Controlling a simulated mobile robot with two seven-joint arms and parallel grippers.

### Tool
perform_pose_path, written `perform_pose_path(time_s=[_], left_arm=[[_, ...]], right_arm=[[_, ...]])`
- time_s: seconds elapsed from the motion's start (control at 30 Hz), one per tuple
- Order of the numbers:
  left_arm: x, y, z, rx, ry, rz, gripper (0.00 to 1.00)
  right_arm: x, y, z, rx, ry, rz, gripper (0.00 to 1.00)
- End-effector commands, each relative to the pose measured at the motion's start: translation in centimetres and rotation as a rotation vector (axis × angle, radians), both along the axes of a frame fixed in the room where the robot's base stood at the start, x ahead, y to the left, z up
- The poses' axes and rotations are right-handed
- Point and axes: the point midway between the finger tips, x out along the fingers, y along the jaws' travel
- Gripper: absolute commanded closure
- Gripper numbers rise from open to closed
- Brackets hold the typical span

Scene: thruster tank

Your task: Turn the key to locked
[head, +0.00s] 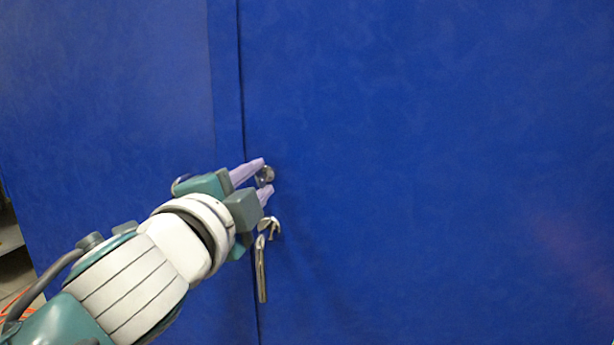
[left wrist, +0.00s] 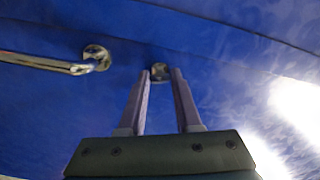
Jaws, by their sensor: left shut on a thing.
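A small round metal lock with its key (head: 265,175) sits on a blue door, near the vertical seam. My left gripper (head: 264,178) is at it, its two pale purple fingers one on each side, shut on the key. In the left wrist view the lock and key (left wrist: 160,72) show between the fingertips of my left gripper (left wrist: 160,78). The key's turn angle is too small to make out. My right gripper is in neither view.
A silver lever handle (head: 262,265) hangs just below the lock; it also shows at the left in the left wrist view (left wrist: 40,62). The blue door (head: 430,150) is flat and clear to the right. A blue panel (head: 110,100) lies left of the seam.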

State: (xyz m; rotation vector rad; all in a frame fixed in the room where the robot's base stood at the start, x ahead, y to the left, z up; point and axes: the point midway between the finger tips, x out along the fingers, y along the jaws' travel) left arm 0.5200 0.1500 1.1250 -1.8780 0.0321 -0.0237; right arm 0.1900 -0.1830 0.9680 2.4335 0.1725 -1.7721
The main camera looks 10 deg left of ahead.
Motion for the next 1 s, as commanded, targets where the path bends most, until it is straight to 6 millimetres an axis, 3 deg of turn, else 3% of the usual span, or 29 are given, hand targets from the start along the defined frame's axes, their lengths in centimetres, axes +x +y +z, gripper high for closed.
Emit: perform_pose_path(time_s=[0.43,1.0], left_arm=[[0.01,0.02,0.02,0.268,-0.009,0.000,1.00],[0.01,0.00,-0.03,0.324,-0.010,0.000,1.00]], right_arm=[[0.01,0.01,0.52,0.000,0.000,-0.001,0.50],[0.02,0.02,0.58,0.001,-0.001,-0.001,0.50]])
